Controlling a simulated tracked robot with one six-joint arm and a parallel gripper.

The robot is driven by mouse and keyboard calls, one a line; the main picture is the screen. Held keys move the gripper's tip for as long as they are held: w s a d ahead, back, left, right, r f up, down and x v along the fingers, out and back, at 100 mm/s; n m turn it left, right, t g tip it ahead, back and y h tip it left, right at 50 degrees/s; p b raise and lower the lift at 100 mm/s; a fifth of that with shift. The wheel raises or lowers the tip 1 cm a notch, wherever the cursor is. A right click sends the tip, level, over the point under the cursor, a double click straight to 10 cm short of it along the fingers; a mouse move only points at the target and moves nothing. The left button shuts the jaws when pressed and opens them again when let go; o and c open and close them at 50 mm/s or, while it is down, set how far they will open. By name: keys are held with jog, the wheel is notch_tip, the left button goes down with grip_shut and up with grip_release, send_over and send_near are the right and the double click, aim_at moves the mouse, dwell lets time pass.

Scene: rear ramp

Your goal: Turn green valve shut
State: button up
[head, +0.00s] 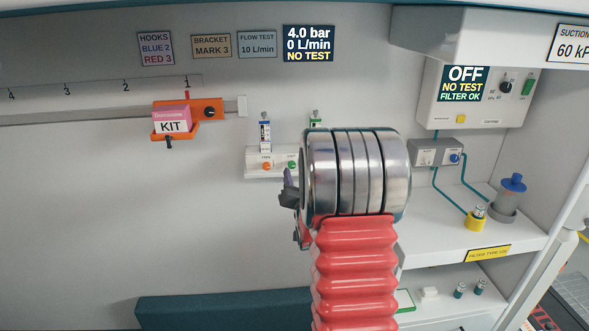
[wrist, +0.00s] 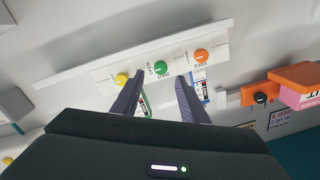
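The green valve (wrist: 161,68) is a round knob between an orange knob (wrist: 202,56) and a yellow knob (wrist: 122,79) on a white wall panel (wrist: 222,32). In the head view the green valve (head: 291,164) shows just left of my arm. My gripper (wrist: 160,77) is open and empty. Its two dark fingers point at the panel, with the green valve just beyond and between the tips. I cannot tell whether they touch it. In the head view my gripper (head: 289,194) is mostly hidden behind my arm. The yellow knob is hidden there.
Flow meters (head: 265,132) stand above the panel. A display (head: 308,43) reads 4.0 bar, 0 L/min, NO TEST. An orange bracket (head: 205,109) with a pink kit box (head: 171,120) sits on a rail at left. A shelf (head: 440,245) with a suction unit is at right.

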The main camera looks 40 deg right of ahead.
aim_at(293, 166)
jog(key=shift+x, duration=3.25)
jog(key=shift+c, duration=0.2)
jog(key=c, duration=0.9)
jog(key=shift+d, duration=0.15)
grip_shut()
